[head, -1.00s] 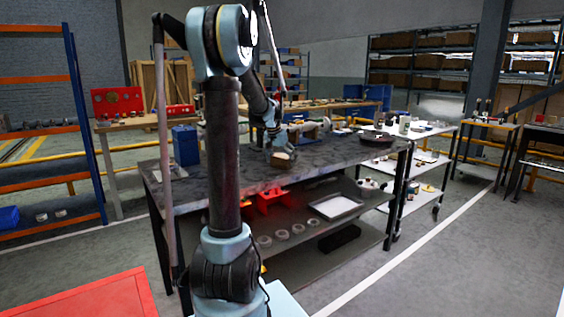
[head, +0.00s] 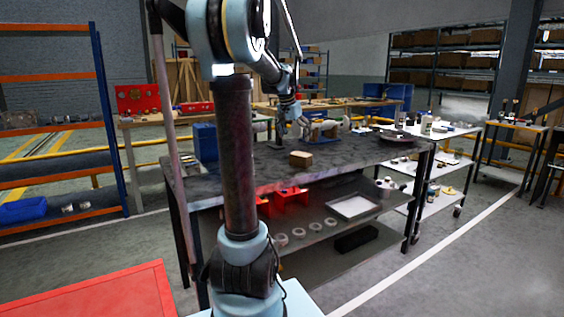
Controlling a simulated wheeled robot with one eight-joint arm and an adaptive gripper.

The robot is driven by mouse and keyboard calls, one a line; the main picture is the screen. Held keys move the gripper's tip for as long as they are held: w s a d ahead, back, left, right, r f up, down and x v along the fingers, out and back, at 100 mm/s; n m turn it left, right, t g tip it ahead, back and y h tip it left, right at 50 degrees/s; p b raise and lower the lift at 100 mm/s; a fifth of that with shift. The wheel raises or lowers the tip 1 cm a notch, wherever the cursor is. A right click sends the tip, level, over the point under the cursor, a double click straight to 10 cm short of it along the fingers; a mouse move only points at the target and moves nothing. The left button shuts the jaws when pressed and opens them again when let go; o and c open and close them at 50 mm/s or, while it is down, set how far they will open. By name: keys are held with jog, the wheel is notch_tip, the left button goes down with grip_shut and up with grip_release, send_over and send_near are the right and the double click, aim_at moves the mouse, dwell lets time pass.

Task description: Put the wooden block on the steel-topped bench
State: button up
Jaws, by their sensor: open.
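The wooden block (head: 301,159) is a small tan block. It rests on the dark grey top of the steel-topped bench (head: 350,153), near the middle of its length. My gripper (head: 293,140) is open and empty, just above and behind the block in the head view. A gap shows between its fingers and the block. The fingertips are small and partly blend with the things behind them.
A blue box (head: 204,142) stands at the bench's left end and a dark round dish (head: 398,136) at its right. The lower shelf holds red parts, rings and a white tray (head: 353,207). Clear floor lies at the front right.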

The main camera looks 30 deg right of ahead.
jog(key=s+a+f+n, duration=0.2)
jog(key=s+a, duration=0.1)
jog(key=a, duration=0.5)
jog(key=s+a+f+n+y, duration=0.1)
jog(key=s+a+f+n, duration=0.1)
jog(key=a, duration=0.6)
jog(key=s+a+f+n, duration=0.2)
jog(key=s+a, duration=0.3)
jog(key=a, duration=0.3)
jog(key=shift+a+f+t+y, duration=0.25)
jog(key=shift+f+t+y, duration=0.05)
jog(key=shift+f+y, duration=0.1)
jog(key=s+a+f+n+y, duration=0.2)
jog(key=s+a+f+n, duration=0.4)
jog(key=s+a+f, duration=0.8)
jog(key=s+f, duration=0.2)
jog(key=s, duration=0.1)
jog(key=shift+s+a+n, duration=0.15)
jog(key=shift+s+n, duration=0.05)
jog(key=shift+n, duration=0.2)
